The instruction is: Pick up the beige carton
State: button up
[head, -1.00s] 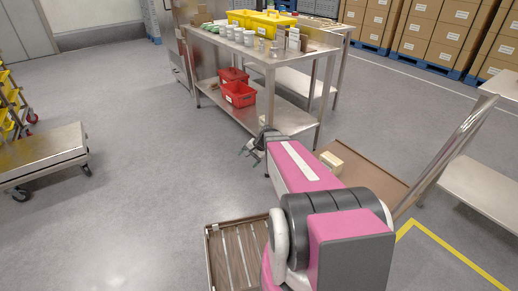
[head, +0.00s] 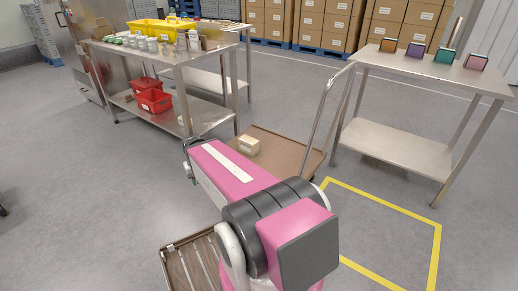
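The beige carton (head: 249,146) is a small box near the left part of the brown deck of a flat trolley (head: 290,152). It stands just beyond my pink arm, and its top and sides show. My gripper (head: 187,170) is at the far end of the arm, to the left of the carton and apart from it. The arm hides most of it, so I cannot see whether its fingers are open.
Another steel table (head: 433,72) at right holds several coloured items. Yellow tape (head: 390,208) marks clear floor at the right.

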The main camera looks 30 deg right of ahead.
aim_at(247, 145)
jog(key=i+j+z, duration=0.1)
jog(key=z, duration=1.45)
jog(key=i+j, duration=0.1)
jog(key=j, duration=0.35)
jog(key=i+j+z, duration=0.1)
jog(key=j, duration=0.35)
jog(key=i+j, duration=0.1)
jog(key=j, duration=0.85)
jog(key=k, duration=0.6)
jog(key=z, duration=0.05)
